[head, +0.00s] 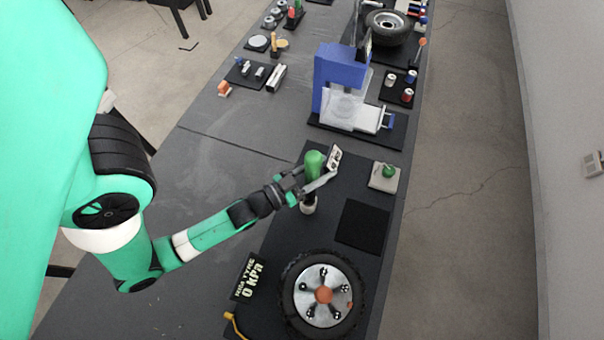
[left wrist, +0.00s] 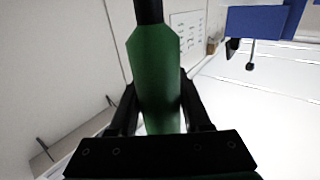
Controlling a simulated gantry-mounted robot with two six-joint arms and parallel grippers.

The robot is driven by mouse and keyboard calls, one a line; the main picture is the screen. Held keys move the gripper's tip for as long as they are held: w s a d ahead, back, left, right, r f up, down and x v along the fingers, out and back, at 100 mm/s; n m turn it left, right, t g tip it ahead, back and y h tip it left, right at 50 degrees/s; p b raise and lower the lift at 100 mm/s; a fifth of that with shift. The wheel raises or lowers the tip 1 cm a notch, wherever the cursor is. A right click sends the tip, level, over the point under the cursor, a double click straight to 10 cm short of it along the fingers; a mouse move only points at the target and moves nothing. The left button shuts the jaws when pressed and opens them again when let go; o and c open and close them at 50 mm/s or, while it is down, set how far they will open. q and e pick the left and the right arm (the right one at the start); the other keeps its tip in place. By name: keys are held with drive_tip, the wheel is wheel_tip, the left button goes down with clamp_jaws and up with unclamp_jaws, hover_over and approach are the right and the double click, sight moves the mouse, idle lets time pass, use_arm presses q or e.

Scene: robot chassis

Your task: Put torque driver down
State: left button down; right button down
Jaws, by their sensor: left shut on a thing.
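The torque driver (head: 314,163) has a green handle and stands roughly upright over the dark mat in the head view. My left gripper (head: 306,187) is shut around its handle. In the left wrist view the green driver (left wrist: 157,75) fills the middle between the two fingers, with a black part at its top. A small pale round base or holder (head: 308,205) shows just under the driver; I cannot tell whether the driver sits in it or hangs above it. The driver's lower end is partly hidden by the gripper. My right gripper is not in view.
A black square pad (head: 362,227) is empty. A grey block with a green knob (head: 384,177) stands right of the driver. A blue machine (head: 337,80) stands behind.

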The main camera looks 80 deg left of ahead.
use_arm(q)
wheel_tip(320, 180, down, 10)
drive_tip(key=b, duration=0.4)
drive_tip(key=shift+s, duration=0.2)
drive_tip(key=shift+f+b, duration=0.15)
drive_tip(key=shift+b, duration=0.2)
drive_tip(key=shift+c, duration=1.8)
unclamp_jaws()
drive_tip(key=shift+a, duration=0.1)
